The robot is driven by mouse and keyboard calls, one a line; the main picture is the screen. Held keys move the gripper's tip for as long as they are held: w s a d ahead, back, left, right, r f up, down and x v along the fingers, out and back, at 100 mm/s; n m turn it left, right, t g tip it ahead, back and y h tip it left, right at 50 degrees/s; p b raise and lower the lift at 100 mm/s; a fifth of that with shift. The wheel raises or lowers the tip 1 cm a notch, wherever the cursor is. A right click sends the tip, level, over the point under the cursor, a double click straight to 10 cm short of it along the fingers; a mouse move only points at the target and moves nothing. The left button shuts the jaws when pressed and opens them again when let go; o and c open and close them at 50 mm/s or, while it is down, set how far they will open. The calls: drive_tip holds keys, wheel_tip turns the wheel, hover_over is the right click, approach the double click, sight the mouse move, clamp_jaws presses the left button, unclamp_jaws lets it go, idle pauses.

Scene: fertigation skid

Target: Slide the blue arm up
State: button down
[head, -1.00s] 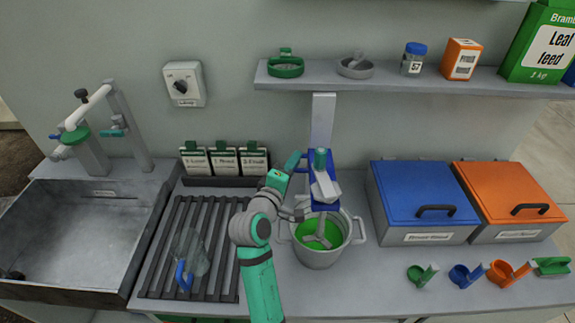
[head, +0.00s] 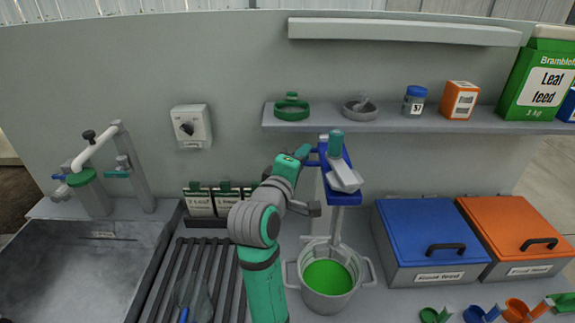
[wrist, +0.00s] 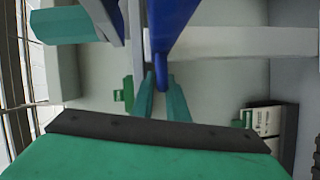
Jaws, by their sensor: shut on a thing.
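The blue arm (head: 345,199) sits on an upright grey post behind the pot, just below shelf height. It carries a grey and teal mixer head (head: 343,172), with a grey shaft (head: 337,222) hanging down to a paddle. The pot (head: 330,299) below holds green liquid. The paddle's lower end shows at the pot's back rim; whether it is clear of the pot is hard to tell. My gripper (head: 304,152) is at the left of the blue arm. In the wrist view, my teal fingers (wrist: 161,98) are shut around its blue handle (wrist: 161,74).
A shelf (head: 420,123) with a green ring, grey dish, jar and boxes runs close behind the mixer head. Blue-lidded (head: 425,235) and orange-lidded (head: 510,235) bins stand right. A sink (head: 80,270) and slatted rack (head: 190,275) lie left.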

drive_tip(key=shift+a+r, duration=0.1)
drive_tip(key=shift+r, duration=0.2)
drive_tip(key=c, duration=1.8)
unclamp_jaws()
drive_tip(key=shift+f, duration=0.1)
drive_tip(key=shift+s, duration=0.15)
drive_tip(key=v, duration=1)
drive_tip(key=shift+s+a, duration=0.15)
drive_tip(key=shift+s, duration=0.1)
